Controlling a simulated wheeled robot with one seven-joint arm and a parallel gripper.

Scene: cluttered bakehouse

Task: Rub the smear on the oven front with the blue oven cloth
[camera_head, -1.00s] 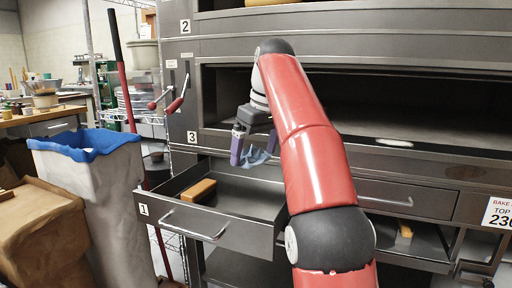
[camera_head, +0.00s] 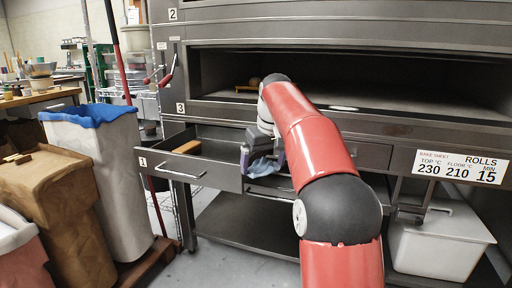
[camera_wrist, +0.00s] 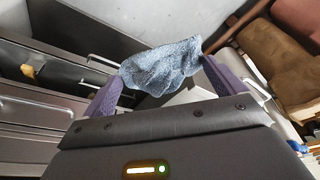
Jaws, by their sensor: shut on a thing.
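The blue oven cloth (camera_head: 263,168) hangs crumpled in my gripper (camera_head: 262,160). My gripper is shut on it, in front of the open drawer at the oven's lower front. In the wrist view the cloth (camera_wrist: 160,68) is bunched between the two purple fingers of my gripper (camera_wrist: 165,75). A pale whitish streak (camera_head: 343,108), which looks like the smear, lies on the oven front (camera_head: 400,126) just under the wide opening. The cloth is below and left of the streak in the head view, apart from it.
An open drawer (camera_head: 207,176) marked 1 holds an orange-brown block (camera_head: 187,147). A bin with a blue liner (camera_head: 98,150) and brown sacks (camera_head: 45,190) stand at left. A white tub (camera_head: 440,242) sits under the oven at right. A baking notice (camera_head: 460,167) hangs on the front.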

